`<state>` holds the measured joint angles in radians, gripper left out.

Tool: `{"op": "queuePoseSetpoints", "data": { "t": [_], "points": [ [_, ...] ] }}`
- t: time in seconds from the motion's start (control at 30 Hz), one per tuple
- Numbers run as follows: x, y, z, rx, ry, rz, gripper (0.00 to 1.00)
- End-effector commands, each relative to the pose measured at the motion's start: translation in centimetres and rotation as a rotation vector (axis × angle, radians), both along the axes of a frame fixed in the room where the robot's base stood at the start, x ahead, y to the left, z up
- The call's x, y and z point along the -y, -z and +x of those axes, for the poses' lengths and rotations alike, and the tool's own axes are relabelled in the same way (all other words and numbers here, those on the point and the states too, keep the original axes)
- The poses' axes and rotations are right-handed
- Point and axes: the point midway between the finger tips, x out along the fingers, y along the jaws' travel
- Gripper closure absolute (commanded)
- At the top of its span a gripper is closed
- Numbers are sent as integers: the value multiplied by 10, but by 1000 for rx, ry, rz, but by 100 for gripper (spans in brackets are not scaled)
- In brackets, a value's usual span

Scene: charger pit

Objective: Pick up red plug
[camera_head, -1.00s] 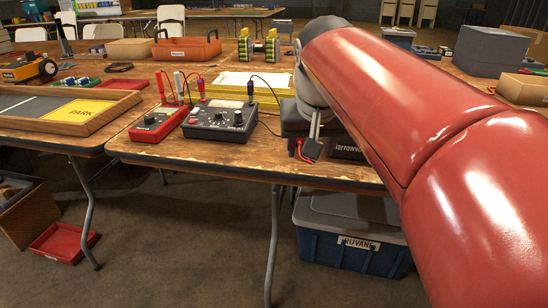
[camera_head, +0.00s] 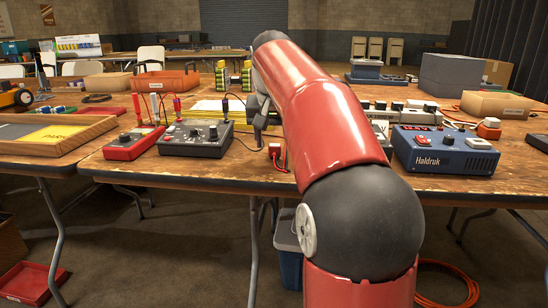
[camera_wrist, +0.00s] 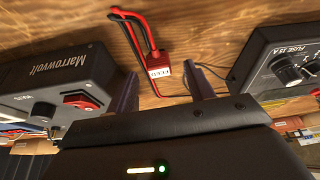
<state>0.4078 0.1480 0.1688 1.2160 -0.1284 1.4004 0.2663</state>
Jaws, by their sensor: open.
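A small red plug (camera_wrist: 158,68) with a white label and red and black wires lies on the wooden table in the wrist view. It also shows near the table's front edge in the head view (camera_head: 276,150). In the wrist view, my gripper (camera_wrist: 164,78) is open and its two dark fingers stand apart on either side of the plug. I cannot tell how far the fingertips are above the table. In the head view, my red arm hides most of the gripper.
A black Marrowvolt unit (camera_wrist: 62,88) stands close on the left in the wrist view, and a dark meter (camera_wrist: 285,62) on the right. In the head view, a red box (camera_head: 134,142) stands left and a blue Haldruk unit (camera_head: 443,150) right.

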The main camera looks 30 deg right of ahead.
Motion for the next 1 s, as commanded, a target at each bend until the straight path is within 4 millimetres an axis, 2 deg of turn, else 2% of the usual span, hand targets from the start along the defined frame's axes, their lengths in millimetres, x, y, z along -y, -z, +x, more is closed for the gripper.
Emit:
{"op": "queuePoseSetpoints", "data": {
  "t": [0.03,0.13,0.4,0.77,1.0],
  "points": [
    [4,12,3,-4,1,1,47],
    [5,24,7,-3,-1,1,47],
    [6,26,9,0,-1,0,47],
    [6,26,9,0,-1,0,94],
    [6,25,9,1,-1,-1,96]
  ]
}}
